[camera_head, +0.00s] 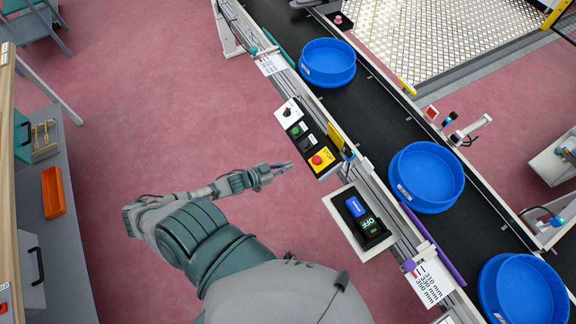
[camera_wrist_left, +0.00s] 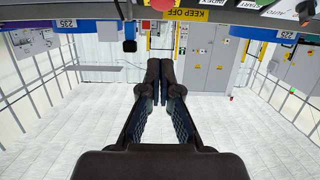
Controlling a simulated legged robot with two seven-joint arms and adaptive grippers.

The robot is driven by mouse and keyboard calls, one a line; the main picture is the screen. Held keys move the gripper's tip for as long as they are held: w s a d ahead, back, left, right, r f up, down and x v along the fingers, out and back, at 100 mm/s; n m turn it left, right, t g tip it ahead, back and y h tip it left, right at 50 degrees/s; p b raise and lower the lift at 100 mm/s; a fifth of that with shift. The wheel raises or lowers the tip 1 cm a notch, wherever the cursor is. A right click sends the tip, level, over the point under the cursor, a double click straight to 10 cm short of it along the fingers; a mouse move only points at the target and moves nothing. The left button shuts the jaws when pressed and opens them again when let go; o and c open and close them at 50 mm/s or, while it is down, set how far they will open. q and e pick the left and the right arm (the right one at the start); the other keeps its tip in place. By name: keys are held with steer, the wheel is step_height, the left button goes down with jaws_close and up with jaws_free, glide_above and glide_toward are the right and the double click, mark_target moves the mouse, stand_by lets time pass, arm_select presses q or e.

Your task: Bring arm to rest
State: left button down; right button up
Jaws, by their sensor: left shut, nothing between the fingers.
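My left arm reaches in from the lower middle of the head view, and its gripper (camera_head: 284,168) points right, just left of the conveyor's control panel. In the left wrist view the same gripper (camera_wrist_left: 160,98) shows with its two dark fingertips together and nothing between them. The control panel (camera_head: 308,140) has a red button on yellow (camera_head: 320,160) near the fingertips. The gripper appears apart from it. My right gripper is in neither view.
A black conveyor (camera_head: 378,115) carries blue round bowls (camera_head: 327,60), (camera_head: 426,175), (camera_head: 522,290). A grey bench with an orange tray (camera_head: 53,192) stands at left. The pink floor (camera_head: 160,100) between is clear.

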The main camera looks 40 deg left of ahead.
arm_select(q)
steer(key=s+a+f+n+g+y, duration=0.1)
steer(key=s+f+g+y, duration=0.1)
steer(key=s+f, duration=0.5)
steer(key=s+a+f+n+g+y, duration=0.1)
steer(key=s+f+g+y, duration=0.15)
steer(key=f, duration=0.95)
steer(key=s+a+f+n+g+y, duration=0.1)
steer(key=s+f+g+y, duration=0.1)
steer(key=s+f, duration=0.55)
steer(key=s+d+f+g, duration=0.3)
steer(key=s+d+f, duration=0.3)
steer(key=s, duration=0.4)
steer(key=s+d+f+g, duration=0.3)
steer(key=s+d+f, duration=0.4)
steer(key=s, duration=0.3)
steer(key=shift+s+m, duration=0.35)
steer(key=shift+m, duration=0.05)
steer(key=shift+a+g+h, duration=0.1)
steer(key=shift+g+h, duration=0.15)
